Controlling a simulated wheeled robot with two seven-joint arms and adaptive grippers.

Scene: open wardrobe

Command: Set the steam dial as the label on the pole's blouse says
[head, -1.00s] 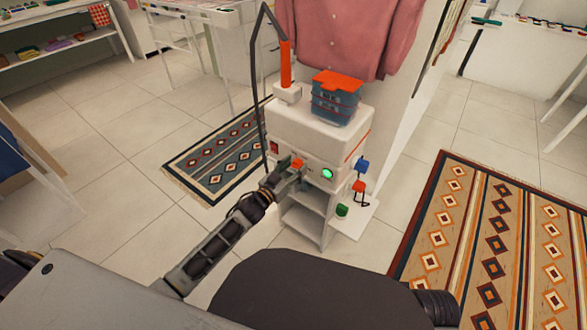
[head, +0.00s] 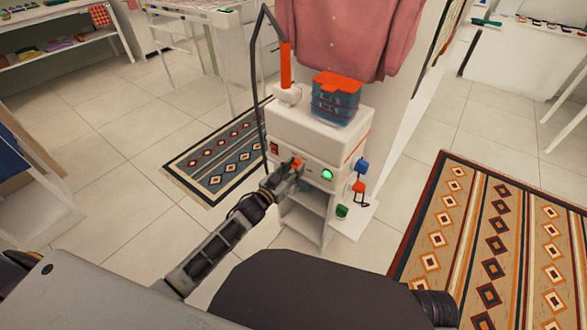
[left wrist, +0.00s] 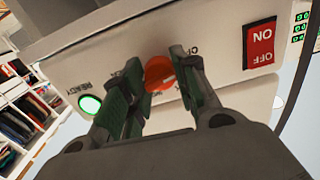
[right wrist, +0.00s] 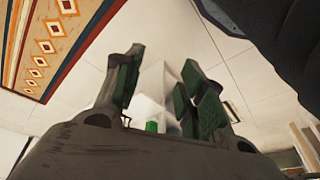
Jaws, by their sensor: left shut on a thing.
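The orange-red steam dial (head: 298,162) is on the front of the white steamer (head: 310,135). My left gripper (head: 295,168) is at this front panel, shut on the dial. In the left wrist view the dial (left wrist: 158,73) sits between the two fingers; they hide most of the lettering around it. A pink blouse (head: 340,35) hangs above and behind the steamer. I see no readable label on it. In the right wrist view my right gripper (right wrist: 163,62) is open and empty, with its fingers apart.
A red ON/OFF switch (left wrist: 260,45) and a lit green READY lamp (left wrist: 90,105) flank the dial. A blue container with an orange lid (head: 336,98) and an orange-handled steam head (head: 286,68) are on top. Patterned rugs (head: 475,235) lie on the tiled floor.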

